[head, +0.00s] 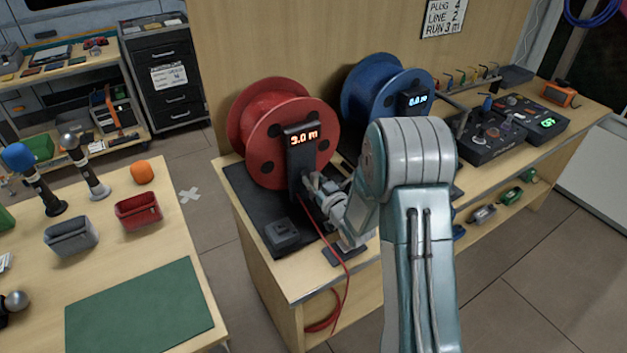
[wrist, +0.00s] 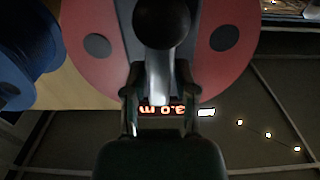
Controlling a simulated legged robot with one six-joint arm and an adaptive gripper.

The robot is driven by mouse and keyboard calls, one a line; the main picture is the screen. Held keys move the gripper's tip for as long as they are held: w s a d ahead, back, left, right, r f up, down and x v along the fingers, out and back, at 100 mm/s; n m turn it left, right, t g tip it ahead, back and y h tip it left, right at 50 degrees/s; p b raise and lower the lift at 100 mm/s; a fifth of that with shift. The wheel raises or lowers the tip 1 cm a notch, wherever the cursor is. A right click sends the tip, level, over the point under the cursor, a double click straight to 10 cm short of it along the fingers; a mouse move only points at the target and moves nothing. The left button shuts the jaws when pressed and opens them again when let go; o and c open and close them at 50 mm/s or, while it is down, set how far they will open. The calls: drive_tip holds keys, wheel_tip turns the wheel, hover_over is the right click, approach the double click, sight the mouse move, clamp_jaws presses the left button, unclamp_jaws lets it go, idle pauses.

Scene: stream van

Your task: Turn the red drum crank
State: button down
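The red drum (head: 262,157) stands upright on a dark base at the left end of the bench. Its display (head: 303,139) reads 3.0 m. My gripper (head: 309,184) is at the drum's front, just below the display, and hides the crank in the head view. In the wrist view, a dark round knob (wrist: 160,22) on a pale metal stem, seemingly the crank handle, stands in front of the red drum flange (wrist: 92,72). My gripper's fingers (wrist: 160,85) are apart on either side of the stem, with gaps showing. Contact with the crank cannot be made out.
A blue drum (head: 368,92) stands close behind to the right, reading 0.0 m. A red cable (head: 333,235) hangs over the bench's front edge. A control panel (head: 490,137) is farther right. A table with bins (head: 138,211) is at left, with floor between.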

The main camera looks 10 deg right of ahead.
drive_tip(key=c, duration=0.6)
unclamp_jaws()
drive_tip(key=shift+s+f, duration=0.1)
drive_tip(key=shift+f, duration=0.2)
drive_tip(key=shift+o, duration=0.2)
drive_tip(key=shift+r, duration=0.15)
drive_tip(key=v, duration=1.1)
drive_tip(key=shift+s, duration=0.35)
drive_tip(key=shift+d, duration=0.15)
